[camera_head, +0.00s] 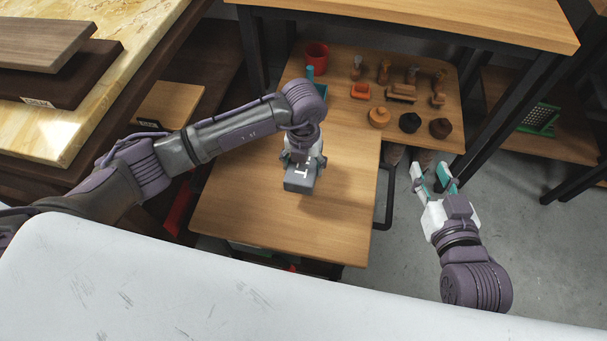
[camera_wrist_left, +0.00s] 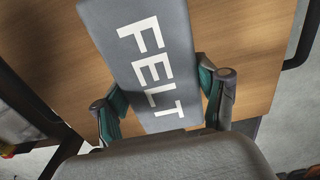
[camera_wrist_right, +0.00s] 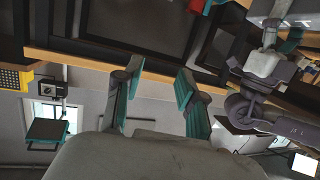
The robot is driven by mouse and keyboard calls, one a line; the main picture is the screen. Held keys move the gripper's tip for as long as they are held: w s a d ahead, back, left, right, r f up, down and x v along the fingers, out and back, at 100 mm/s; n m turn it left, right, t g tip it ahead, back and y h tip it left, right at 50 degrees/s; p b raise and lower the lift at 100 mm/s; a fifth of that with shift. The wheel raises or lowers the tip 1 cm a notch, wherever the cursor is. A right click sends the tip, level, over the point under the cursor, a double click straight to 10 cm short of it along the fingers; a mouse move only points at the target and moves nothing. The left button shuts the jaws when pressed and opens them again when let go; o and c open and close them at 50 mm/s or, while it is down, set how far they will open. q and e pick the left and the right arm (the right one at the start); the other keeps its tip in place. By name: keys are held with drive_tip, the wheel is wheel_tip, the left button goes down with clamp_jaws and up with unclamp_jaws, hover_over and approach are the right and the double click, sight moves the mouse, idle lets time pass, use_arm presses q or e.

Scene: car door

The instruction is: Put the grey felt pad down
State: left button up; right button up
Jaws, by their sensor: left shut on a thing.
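The grey felt pad (camera_head: 299,185) is a grey block with white "FELT" lettering. My left gripper (camera_head: 304,165) is shut on it over the wooden tabletop (camera_head: 245,190). In the left wrist view the felt pad (camera_wrist_left: 150,50) lies between the two teal-lined fingers of the left gripper (camera_wrist_left: 167,100), with its lettered face showing. Whether its underside touches the tabletop cannot be told. My right gripper (camera_head: 434,175) is open and empty, to the right of the tabletop over the floor. In the right wrist view nothing sits between the right gripper's fingers (camera_wrist_right: 158,88).
At the back of the table stand a red cup (camera_head: 317,56), an orange block (camera_head: 360,91), a black knob-shaped piece (camera_head: 410,122) and several other wooden pieces. A marble-topped counter (camera_head: 90,110) is at the left. The tabletop around the pad is clear.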

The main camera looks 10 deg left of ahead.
use_arm(q)
drive_tip(key=shift+f, duration=0.3)
drive_tip(key=shift+f+b, duration=0.9)
drive_tip(key=shift+b, duration=0.1)
drive_tip(key=shift+f+b, duration=0.65)
drive_tip(key=shift+f, duration=0.15)
use_arm(e)
wheel_tip(320, 180, up, 14)
drive_tip(key=s+a+t+y, duration=0.1)
drive_tip(key=s+t+y, duration=0.1)
drive_tip(key=t, duration=0.7)
drive_tip(key=shift+a+t+y, duration=0.25)
drive_tip(key=shift+t+y, duration=0.05)
drive_tip(key=shift+y, duration=0.3)
drive_tip(key=shift+s, duration=0.1)
use_arm(q)
drive_tip(key=shift+f, duration=0.1)
drive_tip(key=o, duration=1.2)
drive_tip(key=shift+c, duration=0.2)
use_arm(e)
drive_tip(key=shift+s+r, duration=0.1)
drive_tip(key=shift+r, duration=0.05)
